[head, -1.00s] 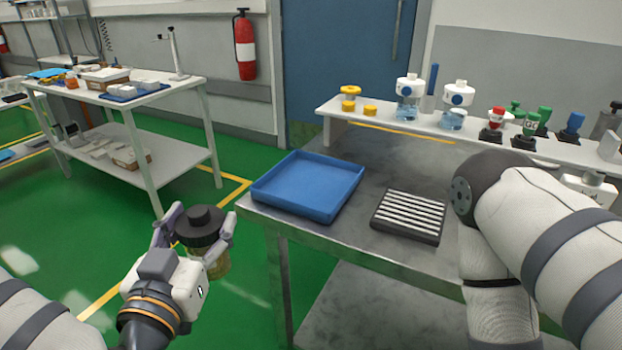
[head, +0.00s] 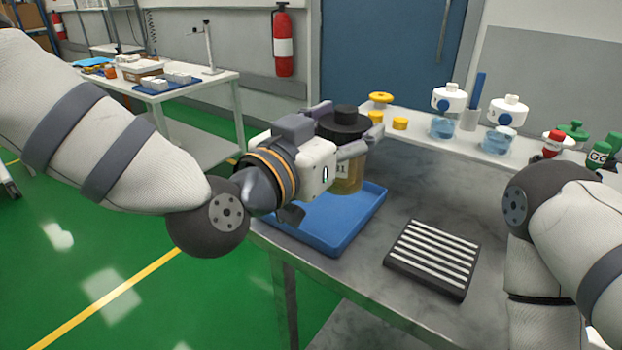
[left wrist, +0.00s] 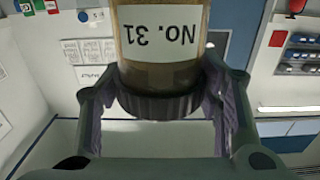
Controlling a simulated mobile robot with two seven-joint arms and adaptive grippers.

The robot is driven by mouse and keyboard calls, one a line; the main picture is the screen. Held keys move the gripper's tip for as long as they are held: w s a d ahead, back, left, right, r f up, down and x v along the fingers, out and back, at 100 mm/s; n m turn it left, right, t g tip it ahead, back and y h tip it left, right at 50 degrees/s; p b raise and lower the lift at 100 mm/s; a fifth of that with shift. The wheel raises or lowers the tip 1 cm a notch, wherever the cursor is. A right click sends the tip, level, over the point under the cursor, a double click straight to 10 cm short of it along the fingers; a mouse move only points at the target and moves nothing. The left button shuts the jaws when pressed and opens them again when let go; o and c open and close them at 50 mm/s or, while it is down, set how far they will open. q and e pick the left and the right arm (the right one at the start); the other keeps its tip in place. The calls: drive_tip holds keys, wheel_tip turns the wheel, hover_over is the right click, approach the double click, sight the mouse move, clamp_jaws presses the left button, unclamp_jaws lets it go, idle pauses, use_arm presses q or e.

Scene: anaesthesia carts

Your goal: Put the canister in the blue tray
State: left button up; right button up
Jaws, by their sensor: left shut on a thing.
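The canister (head: 348,178) is an amber jar with a black lid and a white label. My left gripper (head: 345,140) is shut on it near the lid and holds it upright, above the back part of the blue tray (head: 345,233). In the left wrist view the canister (left wrist: 160,75) appears upside down between the fingers (left wrist: 160,105), its label reading "No. 31". The blue tray lies on the grey metal table; my left gripper and arm hide part of it. My right arm shows at the right, but its gripper is out of view.
A black ribbed pad (head: 433,258) lies right of the tray. A white raised shelf (head: 420,135) behind carries yellow parts, white-capped bottles (head: 447,112) and red and green-capped items. Another white table (head: 185,92) stands at the back left.

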use_arm(q)
drive_tip(key=w+a+f+b, duration=0.1)
drive_tip(key=w+a+f, duration=0.1)
drive_tip(key=w+f, duration=0.1)
drive_tip(key=w+a+f, duration=0.2)
drive_tip(key=w+f, duration=0.1)
drive_tip(key=f, duration=0.2)
drive_tip(key=w+a+f+b, duration=0.1)
drive_tip(key=w+a+f, duration=0.1)
drive_tip(key=w+f, duration=0.1)
drive_tip(key=shift+a+f+b, duration=0.25)
drive_tip(key=shift+f+b, duration=0.05)
drive_tip(key=shift+f, duration=0.15)
drive_tip(key=shift+w, duration=0.1)
drive_tip(key=shift+c, duration=0.6)
drive_tip(key=shift+r, duration=0.1)
drive_tip(key=o, duration=1.4)
drive_tip(key=shift+f, duration=0.2)
use_arm(e)
drive_tip(key=shift+g, duration=0.8)
drive_tip(key=s+f, duration=0.3)
drive_tip(key=shift+s+f, duration=0.25)
drive_tip(key=shift+s, duration=0.05)
